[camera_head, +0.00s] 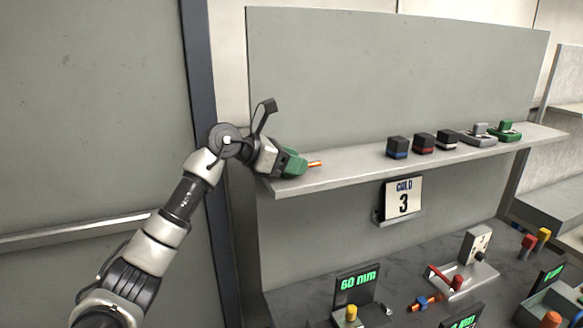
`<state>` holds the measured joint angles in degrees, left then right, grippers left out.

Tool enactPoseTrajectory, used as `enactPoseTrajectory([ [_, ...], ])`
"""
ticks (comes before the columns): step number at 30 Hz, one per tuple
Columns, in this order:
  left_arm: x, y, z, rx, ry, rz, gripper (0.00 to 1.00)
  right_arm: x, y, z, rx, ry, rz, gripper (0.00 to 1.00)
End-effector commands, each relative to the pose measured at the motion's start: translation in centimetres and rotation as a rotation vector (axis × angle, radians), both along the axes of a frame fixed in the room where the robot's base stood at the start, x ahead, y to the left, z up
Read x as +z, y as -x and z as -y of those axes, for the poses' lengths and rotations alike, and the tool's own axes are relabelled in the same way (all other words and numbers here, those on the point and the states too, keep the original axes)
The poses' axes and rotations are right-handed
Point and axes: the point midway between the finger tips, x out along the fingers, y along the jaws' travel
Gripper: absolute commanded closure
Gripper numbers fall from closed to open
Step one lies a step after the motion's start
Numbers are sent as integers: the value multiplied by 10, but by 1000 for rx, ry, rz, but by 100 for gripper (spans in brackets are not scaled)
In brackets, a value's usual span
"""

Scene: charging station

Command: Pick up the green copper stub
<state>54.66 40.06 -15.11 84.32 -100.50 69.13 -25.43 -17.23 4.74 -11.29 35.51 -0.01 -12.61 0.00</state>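An orange copper rod end (315,163) sticks out to the right of a green piece (294,163) over the left end of the grey shelf (340,172). My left gripper (296,164) comes in from the left and meets this green piece. I cannot tell whether the green is the stub's sleeve or part of the gripper, whether the rod touches the shelf, or whether the fingers are closed on it. My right gripper is not in view.
Blue-banded (397,147) and red-banded (423,143) blocks, a dark block (447,139), a grey tool (479,133) and a green tool (505,131) stand along the shelf. Its middle-left is clear. Below are a "COLD 3" sign (404,198), a "60 mm" display (358,284) and a blue-sleeved copper stub (424,302).

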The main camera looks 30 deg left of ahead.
Motion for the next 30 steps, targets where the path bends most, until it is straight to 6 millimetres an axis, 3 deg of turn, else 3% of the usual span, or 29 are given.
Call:
enactPoseTrajectory([
  [1,0,0,0,0,0,0,62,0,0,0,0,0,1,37],
  [7,1,0,0,0,1,1,90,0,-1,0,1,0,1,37],
  [19,7,0,0,0,2,2,90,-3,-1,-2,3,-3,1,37],
  [26,39,0,-1,1,1,8,90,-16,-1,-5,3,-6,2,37],
  [30,58,-18,23,-3,3,4,90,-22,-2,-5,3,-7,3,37],
])
